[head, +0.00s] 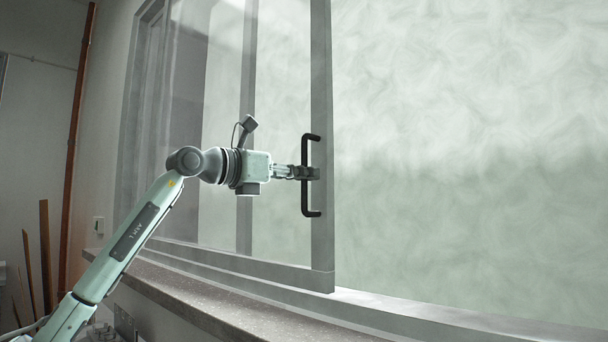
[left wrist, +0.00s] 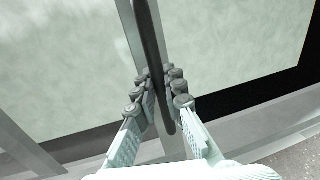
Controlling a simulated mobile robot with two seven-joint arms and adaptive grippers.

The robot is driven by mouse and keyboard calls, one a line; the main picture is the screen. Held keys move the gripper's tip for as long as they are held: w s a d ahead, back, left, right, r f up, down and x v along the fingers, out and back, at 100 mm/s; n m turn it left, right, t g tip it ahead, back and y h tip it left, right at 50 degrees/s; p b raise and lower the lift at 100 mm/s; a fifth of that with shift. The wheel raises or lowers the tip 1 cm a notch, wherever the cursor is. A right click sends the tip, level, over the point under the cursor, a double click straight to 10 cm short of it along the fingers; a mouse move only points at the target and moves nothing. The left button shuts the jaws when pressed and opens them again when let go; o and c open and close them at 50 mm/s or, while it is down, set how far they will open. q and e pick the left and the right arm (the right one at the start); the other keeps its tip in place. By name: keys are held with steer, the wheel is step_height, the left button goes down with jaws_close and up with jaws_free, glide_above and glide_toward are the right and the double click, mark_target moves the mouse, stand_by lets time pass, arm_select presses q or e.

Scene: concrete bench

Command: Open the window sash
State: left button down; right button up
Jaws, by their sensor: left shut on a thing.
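The window sash (head: 322,100) is a grey-framed glass pane, and an open gap shows to the right of its edge in the head view. A black bar handle (head: 306,203) stands upright on the sash's right stile. My left gripper (head: 312,173) reaches in from the left and is shut on the handle at about its middle. In the left wrist view the gripper (left wrist: 160,88) has its fingers on both sides of the dark handle (left wrist: 150,35). My right gripper is in neither view.
A speckled stone sill (head: 200,298) runs below the window, with the grey window track (head: 400,310) along it. A rusty pipe (head: 75,130) and wooden boards (head: 45,255) stand at the left wall.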

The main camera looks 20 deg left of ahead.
arm_select(q)
steer(key=c, duration=1.6)
jaws_free()
steer(key=v, duration=1.2)
steer(key=shift+r, duration=0.1)
